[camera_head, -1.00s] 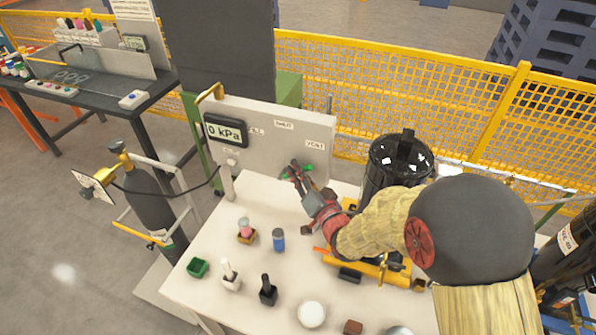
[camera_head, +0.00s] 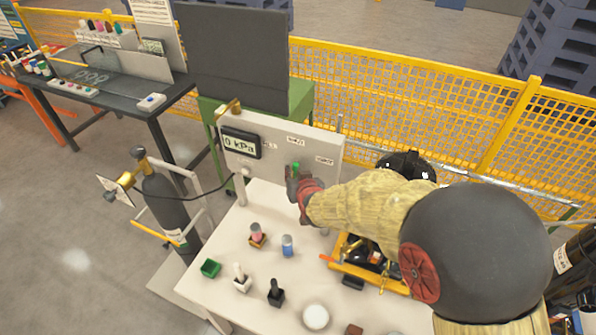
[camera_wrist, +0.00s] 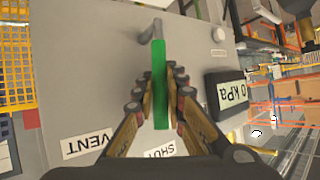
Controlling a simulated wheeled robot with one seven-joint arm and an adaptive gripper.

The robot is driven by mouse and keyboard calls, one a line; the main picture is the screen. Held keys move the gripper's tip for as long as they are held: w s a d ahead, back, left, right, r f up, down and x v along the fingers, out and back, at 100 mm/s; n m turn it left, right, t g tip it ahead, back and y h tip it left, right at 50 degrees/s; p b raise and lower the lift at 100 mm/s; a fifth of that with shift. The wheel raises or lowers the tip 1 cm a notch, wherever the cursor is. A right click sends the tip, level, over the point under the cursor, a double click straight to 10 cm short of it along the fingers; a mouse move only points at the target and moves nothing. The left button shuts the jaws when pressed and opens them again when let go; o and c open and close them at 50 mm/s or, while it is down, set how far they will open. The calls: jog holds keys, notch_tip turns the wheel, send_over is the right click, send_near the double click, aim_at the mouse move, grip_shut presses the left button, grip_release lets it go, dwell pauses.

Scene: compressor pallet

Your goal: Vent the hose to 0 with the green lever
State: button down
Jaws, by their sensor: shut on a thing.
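The green lever (camera_wrist: 160,85) stands out from the grey-white panel (camera_wrist: 85,75) in the wrist view, with a grey metal stem at its upper end. My gripper (camera_wrist: 160,90) is shut on the lever, one finger on each side. In the head view only a small part of the green lever (camera_head: 296,166) shows above my gripper (camera_head: 293,180); the rest is hidden. The lever's free end points toward the SHUT label (camera_wrist: 172,148), partly covered by my gripper; the VENT label (camera_wrist: 88,142) lies to its left. The gauge (camera_head: 241,143) reads 0 kPa.
The white table (camera_head: 215,295) below carries a blue-capped bottle (camera_head: 288,245), a green box (camera_head: 210,268) and several small items. A yellow-framed unit (camera_head: 368,275) sits under my arm. A gas cylinder (camera_head: 168,205) with a dark hose stands left of the table.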

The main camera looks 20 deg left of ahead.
jog(key=shift+a+r+n+g+h+p, duration=0.1)
jog(key=shift+a+n+g+h+p, duration=0.35)
jog(key=shift+p, duration=1.15)
jog(key=shift+a+t+h, duration=0.1)
jog(key=shift+t+h, duration=0.15)
jog(key=c, duration=2.1)
grip_release()
jog(key=v, duration=1.2)
